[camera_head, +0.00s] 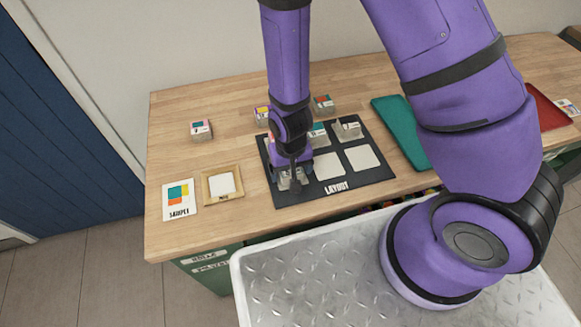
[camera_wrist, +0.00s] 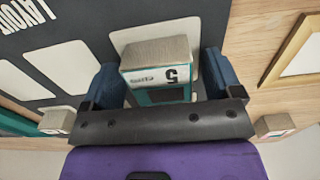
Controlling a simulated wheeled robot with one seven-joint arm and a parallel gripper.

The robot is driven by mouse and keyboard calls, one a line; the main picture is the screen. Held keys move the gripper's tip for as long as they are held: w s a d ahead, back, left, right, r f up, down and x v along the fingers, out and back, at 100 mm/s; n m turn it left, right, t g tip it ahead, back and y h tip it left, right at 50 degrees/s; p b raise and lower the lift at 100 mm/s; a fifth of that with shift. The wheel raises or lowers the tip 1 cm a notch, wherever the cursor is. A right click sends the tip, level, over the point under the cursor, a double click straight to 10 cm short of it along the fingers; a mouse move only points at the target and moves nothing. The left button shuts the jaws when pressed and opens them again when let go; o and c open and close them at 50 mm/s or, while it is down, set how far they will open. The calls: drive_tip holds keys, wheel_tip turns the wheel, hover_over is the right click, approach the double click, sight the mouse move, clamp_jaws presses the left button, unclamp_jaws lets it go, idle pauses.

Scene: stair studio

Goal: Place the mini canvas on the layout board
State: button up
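The dark layout board (camera_head: 335,187) lies on the wooden table and has pale square slots. My gripper (camera_head: 291,180) points down over its front left slot. In the wrist view, my gripper's blue fingers (camera_wrist: 163,62) stand on both sides of a small block (camera_wrist: 158,50) with a tan face, a white label reading 5 and a teal part. It may be the mini canvas; I cannot tell for sure. It is over or on a pale slot. Whether the fingers press on it is unclear. In the head view my gripper mostly hides it.
Other small blocks stand on the board's back row (camera_head: 347,130), behind the board (camera_head: 323,104) and at the back left (camera_head: 201,130). A wooden frame (camera_head: 208,188) and a sample card (camera_head: 179,199) lie left of the board. A teal mat (camera_head: 398,130) lies to its right.

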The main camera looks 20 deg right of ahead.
drive_tip(key=d+r+t, duration=0.1)
drive_tip(key=d+r, duration=0.2)
drive_tip(key=r, duration=0.8)
drive_tip(key=d+r+t+y, duration=0.1)
drive_tip(key=d+r, duration=0.2)
drive_tip(key=r, duration=0.7)
drive_tip(key=d+r, duration=0.3)
drive_tip(key=r, duration=0.8)
drive_tip(key=s+d+r+t+h, duration=0.1)
drive_tip(key=s+d+r+t, duration=0.2)
drive_tip(key=s+d+r, duration=0.5)
drive_tip(key=s+r, duration=0.3)
drive_tip(key=r, duration=0.1)
drive_tip(key=shift+d, duration=0.4)
